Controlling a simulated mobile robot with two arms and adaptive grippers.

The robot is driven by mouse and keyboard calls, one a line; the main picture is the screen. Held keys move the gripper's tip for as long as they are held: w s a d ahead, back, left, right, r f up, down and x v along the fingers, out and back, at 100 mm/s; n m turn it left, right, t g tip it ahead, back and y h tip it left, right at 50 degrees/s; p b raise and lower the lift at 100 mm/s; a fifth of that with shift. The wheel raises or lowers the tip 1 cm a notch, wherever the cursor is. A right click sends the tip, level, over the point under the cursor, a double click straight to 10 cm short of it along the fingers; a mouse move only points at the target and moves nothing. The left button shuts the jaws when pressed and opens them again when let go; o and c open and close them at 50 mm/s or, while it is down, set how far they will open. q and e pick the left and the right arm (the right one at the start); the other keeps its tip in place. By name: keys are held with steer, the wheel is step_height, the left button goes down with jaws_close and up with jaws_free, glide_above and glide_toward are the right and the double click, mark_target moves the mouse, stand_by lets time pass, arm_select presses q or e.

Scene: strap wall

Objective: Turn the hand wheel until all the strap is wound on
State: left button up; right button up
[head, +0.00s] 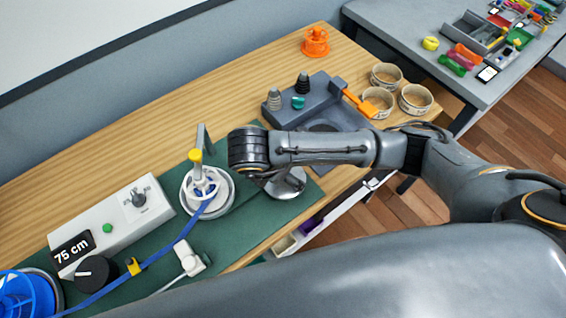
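The blue strap (160,252) runs from the wheel down left, past a yellow clip (134,266), to a blue spool (22,296) at the left edge. The display (72,250) on the white box reads 75 cm. An arm of mine comes in from the right and ends just right of the wheel, apart from it in the picture. I see no fingers of either gripper.
A white box (122,218) with a dial and green button stands behind the strap. A dark grey holder (318,97), several round bowls (414,99) and an orange spool (315,42) are farther back. My grey arm link covers the bottom foreground. Bare wood (120,135) lies behind the mat.

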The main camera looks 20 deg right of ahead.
steer(key=m+p, duration=0.1)
steer(key=m, duration=0.1)
steer(key=m+g+p, duration=0.1)
steer(key=shift+w+a+r+m+p, duration=0.1)
steer(key=shift+r+m+p, duration=0.1)
steer(key=shift+m+p, duration=0.2)
steer(key=m+g+p, duration=0.2)
steer(key=m+p, duration=0.1)
steer(key=m, duration=0.2)
steer(key=shift+w+f, duration=0.1)
steer(key=m+g+p, duration=0.1)
steer(key=m+p, duration=0.1)
steer(key=m, duration=0.1)
steer(key=shift+m+g+p, duration=0.3)
steer(key=shift+p, duration=0.05)
steer(key=shift+w+m+g+y+p, duration=0.15)
steer(key=shift+m+g+y+p, duration=0.25)
steer(key=shift+m+p, duration=0.85)
steer(key=shift+f, duration=0.15)
steer(key=o, duration=1)
steer(key=shift+c, duration=0.2)
